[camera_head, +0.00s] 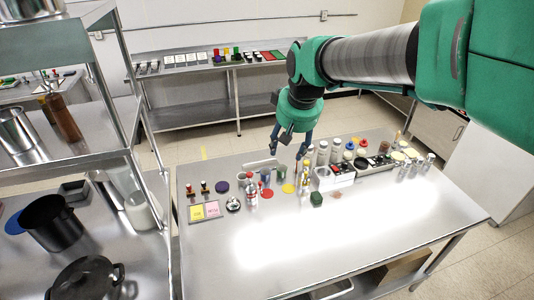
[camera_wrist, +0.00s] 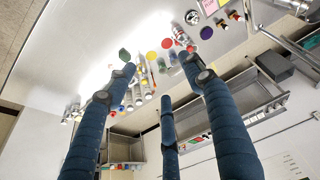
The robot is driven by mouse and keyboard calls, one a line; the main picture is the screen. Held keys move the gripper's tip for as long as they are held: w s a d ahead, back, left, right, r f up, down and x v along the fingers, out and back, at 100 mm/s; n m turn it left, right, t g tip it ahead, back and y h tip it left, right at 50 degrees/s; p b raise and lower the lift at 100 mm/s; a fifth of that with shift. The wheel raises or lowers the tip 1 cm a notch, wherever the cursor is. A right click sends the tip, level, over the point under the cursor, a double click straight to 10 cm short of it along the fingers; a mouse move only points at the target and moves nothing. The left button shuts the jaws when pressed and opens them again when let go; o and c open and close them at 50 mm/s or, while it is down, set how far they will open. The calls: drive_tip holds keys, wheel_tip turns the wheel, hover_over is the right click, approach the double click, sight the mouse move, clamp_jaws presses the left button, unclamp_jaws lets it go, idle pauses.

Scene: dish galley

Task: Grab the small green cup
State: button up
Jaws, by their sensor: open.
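A small dark green object (camera_head: 316,199) stands on the metal table, right of the middle of the cluttered row; it is too small to tell surely whether it is the cup. It also shows in the wrist view (camera_wrist: 124,55), near the tip of the left finger. My gripper (camera_head: 291,153) hangs above the back part of the table, behind and left of the green object and apart from it. In the wrist view my gripper (camera_wrist: 160,76) has its blue fingers spread wide, with nothing between them.
A white box (camera_head: 323,181) stands just behind the green object, with several bottles and jars behind it. Red and yellow discs (camera_head: 288,188) lie to its left. The table's front (camera_head: 330,245) is clear. A metal rack (camera_head: 110,140) stands at left.

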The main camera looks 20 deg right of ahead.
drive_tip(key=w+d+f+g+p, duration=0.1)
drive_tip(key=w+d+f+p, duration=0.3)
drive_tip(key=w, duration=0.7)
drive_tip(key=w+d+f, duration=0.2)
drive_tip(key=w+f, duration=0.3)
drive_tip(key=w, duration=0.5)
drive_tip(key=w+d+f+p, duration=0.1)
drive_tip(key=w+d+f, duration=0.1)
drive_tip(key=w+f, duration=0.2)
drive_tip(key=w+d+f+n+g+p, duration=0.1)
drive_tip(key=w+f, duration=0.4)
drive_tip(key=f, duration=0.6)
drive_tip(key=w+d+f+p, duration=0.2)
drive_tip(key=w+d+f, duration=0.2)
drive_tip(key=f, duration=0.4)
drive_tip(key=shift+w+d+f+g, duration=0.15)
drive_tip(key=shift+w+g, duration=0.15)
drive_tip(key=shift+w, duration=0.4)
drive_tip(key=shift+f, duration=0.1)
drive_tip(key=p, duration=0.1)
approach(281, 170)
drive_tip(key=shift+s+a+f, duration=0.1)
drive_tip(key=shift+s+f, duration=0.35)
drive_tip(key=shift+f, duration=0.25)
drive_tip(key=shift+s+a+f, duration=0.1)
drive_tip(key=shift+s+f, duration=0.35)
drive_tip(key=shift+f, duration=0.25)
